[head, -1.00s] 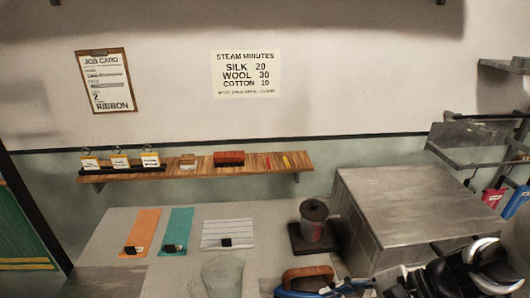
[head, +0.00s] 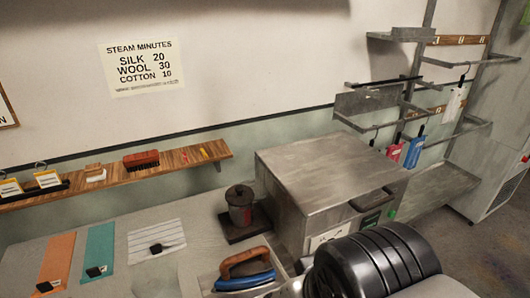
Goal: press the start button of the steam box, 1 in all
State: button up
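The steam box appears to be the grey metal box (head: 330,178) at the right end of the worktop. A dark bar handle (head: 372,200) is on its front, with a pale label (head: 328,237) at lower left. A small green panel (head: 371,220) and a brighter green spot (head: 391,213) show on the front's right side. I cannot tell which is the start button. Black ribbed parts of my arm are in front of the box and hide its lower front. My gripper's fingertips are not in view.
An iron (head: 246,272) with a wooden handle and a dark lidded pot (head: 240,206) stand left of the box. Orange (head: 58,262), teal (head: 98,250) and striped white (head: 157,238) cloths lie further left. A wire rack (head: 400,118) with coloured tags stands at right.

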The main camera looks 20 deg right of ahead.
aim_at(392, 214)
jog(key=z, duration=0.8)
